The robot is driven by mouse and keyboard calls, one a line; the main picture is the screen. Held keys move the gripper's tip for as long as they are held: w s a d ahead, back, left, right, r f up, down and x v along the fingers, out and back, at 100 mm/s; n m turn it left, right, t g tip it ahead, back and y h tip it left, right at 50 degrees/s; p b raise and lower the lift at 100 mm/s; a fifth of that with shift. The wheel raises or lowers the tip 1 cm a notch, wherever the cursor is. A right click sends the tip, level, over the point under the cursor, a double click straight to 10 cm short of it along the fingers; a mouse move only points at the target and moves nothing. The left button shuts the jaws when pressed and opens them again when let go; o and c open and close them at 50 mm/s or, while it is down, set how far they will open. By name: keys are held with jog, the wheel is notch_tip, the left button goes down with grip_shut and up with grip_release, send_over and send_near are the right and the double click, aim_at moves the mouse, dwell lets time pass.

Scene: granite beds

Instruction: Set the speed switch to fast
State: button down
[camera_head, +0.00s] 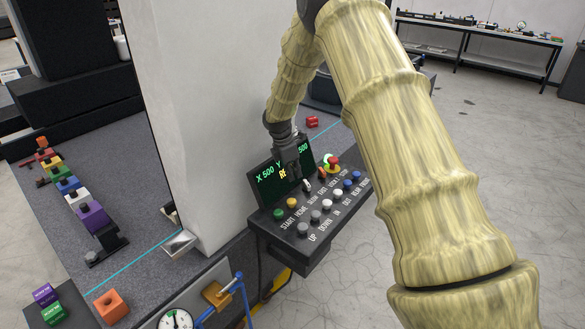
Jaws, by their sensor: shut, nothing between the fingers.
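The control panel (272,238) is a dark box with a sloped face of buttons and an upright green-lettered display (266,174). Its labels include START, HOME, SLOW, FAST, LOCK and STOP, in small print. The speed switch lies around the SLOW and FAST labels, close to my gripper's tips; its lever and setting cannot be made out. My gripper (303,183) is shut and empty. It points down in front of the display, over the upper button row, and covers part of the display text. I cannot tell whether it touches the switch.
A green button (279,214) and a yellow button (292,202) sit left of my gripper. A red stop knob (333,162) is at right. A white column (190,110) stands behind on the granite bed (135,200).

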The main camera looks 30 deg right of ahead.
aim_at(307, 186)
jog(key=shift+p+x, duration=0.8)
jog(key=shift+x, duration=2.3)
